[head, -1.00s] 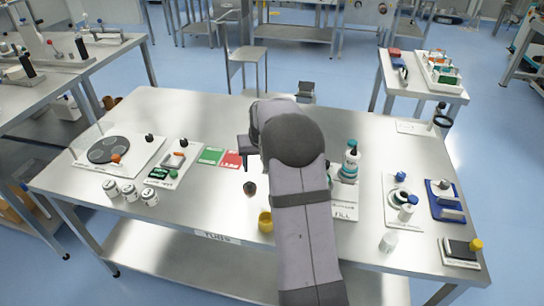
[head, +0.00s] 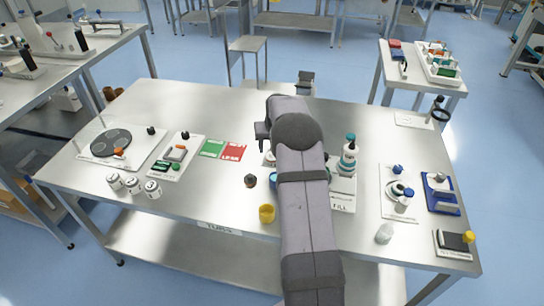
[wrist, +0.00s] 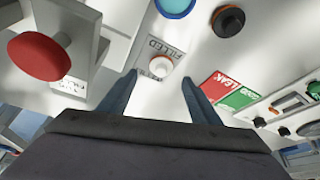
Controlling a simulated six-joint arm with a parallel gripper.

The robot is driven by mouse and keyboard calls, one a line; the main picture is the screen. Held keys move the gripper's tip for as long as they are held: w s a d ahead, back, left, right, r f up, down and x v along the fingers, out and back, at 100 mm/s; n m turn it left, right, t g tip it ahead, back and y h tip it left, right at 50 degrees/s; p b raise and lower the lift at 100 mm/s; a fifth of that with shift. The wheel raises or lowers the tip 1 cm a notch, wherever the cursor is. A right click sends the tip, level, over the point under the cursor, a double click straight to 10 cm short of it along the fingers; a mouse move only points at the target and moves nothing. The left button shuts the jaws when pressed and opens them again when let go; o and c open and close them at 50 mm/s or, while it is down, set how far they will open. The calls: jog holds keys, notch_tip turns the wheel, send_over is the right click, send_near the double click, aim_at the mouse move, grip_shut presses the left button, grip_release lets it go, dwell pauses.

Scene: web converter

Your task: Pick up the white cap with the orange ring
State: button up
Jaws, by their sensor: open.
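A small round white cap (wrist: 161,66) with a faint orange edge sits on a white plate lettered FILLED in the wrist view. My gripper (wrist: 160,77) is open and empty, with one blue-grey finger on each side of the cap in the picture. The fingers look apart from the cap, and the height between them cannot be told. In the head view my arm hides the cap and the fingertips.
A red knob (wrist: 39,57) on a grey bracket stands close at left. A black round piece with an orange ring (wrist: 228,21) and a blue ring (wrist: 175,6) lie beyond. Red and green cards (wrist: 229,92) lie right. A yellow cup (head: 266,213) stands near the front.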

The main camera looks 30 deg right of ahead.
jog(key=shift+f, duration=0.15)
jog(key=shift+p+x, duration=1.2)
jog(key=shift+x, duration=1.2)
jog(key=shift+w+a, duration=0.1)
jog(key=c, duration=1.1)
